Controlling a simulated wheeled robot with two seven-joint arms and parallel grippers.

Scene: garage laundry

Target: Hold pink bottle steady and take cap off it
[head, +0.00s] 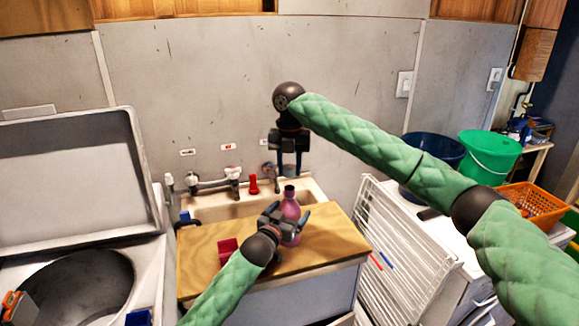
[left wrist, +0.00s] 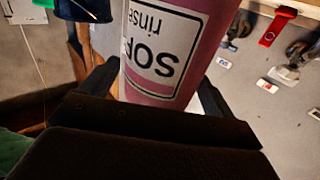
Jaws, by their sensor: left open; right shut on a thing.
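The pink bottle (head: 291,208) stands upright on the wooden counter, with a dark cap (head: 289,190) at its top. My left gripper (head: 289,224) is open, with its fingers on either side of the bottle's body. In the left wrist view the bottle (left wrist: 150,90) shows its white label upside down between the two fingers; I cannot tell if they touch it. My right gripper (head: 290,172) points straight down over the bottle top and is shut on the cap. The contact at its fingertips is too small to see clearly.
The wooden counter (head: 335,240) holds a red block (head: 228,248). Behind are a sink (head: 215,210) with taps and a red item (head: 253,184). An open washer (head: 75,275) is at left. At right are a white rack (head: 395,245), a green bucket (head: 490,152) and an orange basket (head: 535,203).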

